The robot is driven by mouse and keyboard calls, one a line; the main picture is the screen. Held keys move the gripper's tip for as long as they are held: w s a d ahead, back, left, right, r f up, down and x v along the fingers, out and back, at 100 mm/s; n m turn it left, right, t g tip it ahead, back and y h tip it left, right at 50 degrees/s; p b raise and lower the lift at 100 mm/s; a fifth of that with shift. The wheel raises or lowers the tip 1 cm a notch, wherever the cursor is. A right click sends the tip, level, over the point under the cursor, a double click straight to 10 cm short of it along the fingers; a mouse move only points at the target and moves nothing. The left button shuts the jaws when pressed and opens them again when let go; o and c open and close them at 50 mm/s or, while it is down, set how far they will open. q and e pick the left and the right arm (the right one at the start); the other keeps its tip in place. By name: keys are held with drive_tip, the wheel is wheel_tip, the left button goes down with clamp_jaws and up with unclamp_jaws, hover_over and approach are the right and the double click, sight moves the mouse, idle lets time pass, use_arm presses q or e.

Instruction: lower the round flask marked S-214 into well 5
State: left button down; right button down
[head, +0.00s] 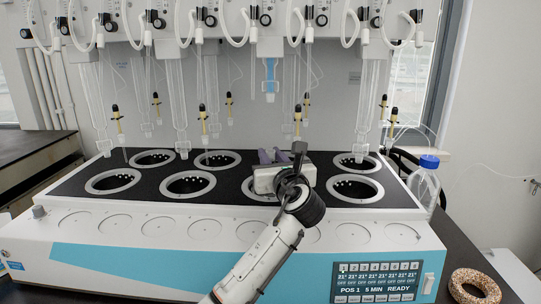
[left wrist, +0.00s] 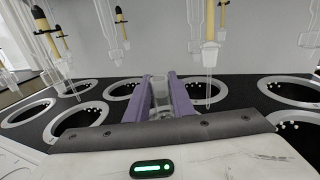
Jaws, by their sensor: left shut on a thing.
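My left gripper (head: 272,157) is over the black deck, above the partly covered third front well (head: 254,195). In the left wrist view its purple fingers (left wrist: 160,92) are shut on clear glass, which looks like the neck of the round flask (left wrist: 160,87). The flask's body and its S-214 mark are hidden. In the head view the gripper and arm hide the flask. The deck has two rows of round wells with pale rims, such as this front one (head: 188,184). I cannot read well numbers, so I cannot tell which is well 5. My right gripper is out of view.
Glass tubes (head: 175,105) and yellow-bodied probes with black tops (head: 203,121) hang over the wells. A blue-capped bottle (head: 424,185) stands at the right. A cork-like ring (head: 474,287) lies at the lower right. The front panel has a lit display (head: 376,281).

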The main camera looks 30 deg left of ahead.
use_arm(q)
drive_tip(key=shift+f+p, duration=0.1)
drive_tip(key=shift+p, duration=0.2)
drive_tip(key=c, duration=1.5)
unclamp_jaws()
drive_tip(key=shift+o, duration=0.2)
drive_tip(key=shift+f, duration=0.1)
drive_tip(key=v, duration=1)
drive_tip(key=shift+s+d, duration=0.1)
drive_tip(key=shift+d, duration=0.1)
